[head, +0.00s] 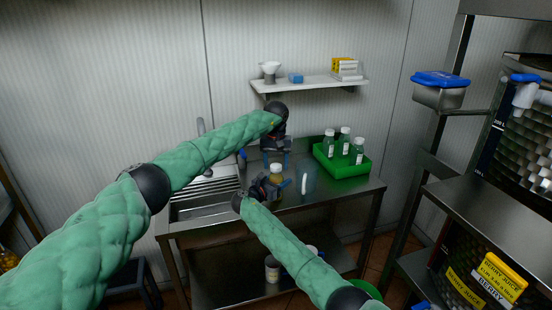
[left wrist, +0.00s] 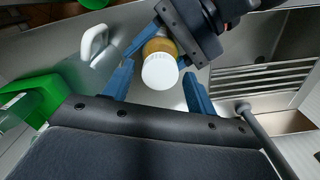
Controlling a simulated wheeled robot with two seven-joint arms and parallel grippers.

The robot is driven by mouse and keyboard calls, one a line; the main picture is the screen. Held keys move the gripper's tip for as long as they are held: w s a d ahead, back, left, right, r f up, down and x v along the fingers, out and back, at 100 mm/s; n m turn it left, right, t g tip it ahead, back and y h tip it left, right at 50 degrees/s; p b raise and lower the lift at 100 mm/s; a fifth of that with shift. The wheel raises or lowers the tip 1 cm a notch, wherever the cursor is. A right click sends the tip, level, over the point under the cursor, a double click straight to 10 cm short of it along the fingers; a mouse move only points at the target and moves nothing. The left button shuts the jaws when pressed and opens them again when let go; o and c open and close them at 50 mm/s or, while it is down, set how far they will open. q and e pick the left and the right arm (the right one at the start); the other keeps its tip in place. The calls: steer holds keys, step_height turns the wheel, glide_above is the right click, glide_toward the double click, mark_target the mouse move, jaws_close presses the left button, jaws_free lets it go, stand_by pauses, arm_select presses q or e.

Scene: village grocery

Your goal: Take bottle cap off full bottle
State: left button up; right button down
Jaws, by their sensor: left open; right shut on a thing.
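A bottle with amber contents (head: 277,180) and a white cap (head: 276,168) stands upright at the steel counter. My right gripper (head: 277,184) is shut around the bottle's body. In the left wrist view the amber bottle (left wrist: 160,46) shows behind its round white cap (left wrist: 160,71), with the right gripper's blue fingers at its sides. My left gripper (head: 276,161) is open and points down just above the cap. In the left wrist view its two blue fingers (left wrist: 158,77) are on either side of the cap, with a gap visible on the right.
A green crate (head: 345,172) with several white-capped bottles stands at the counter's back right. A white upright object (head: 304,184) stands right of the held bottle. The sink (head: 205,205) is at left. A wall shelf (head: 310,84) hangs above. The counter's front right is clear.

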arm_select(q)
steer(key=c, duration=1)
steer(key=shift+c, duration=0.2)
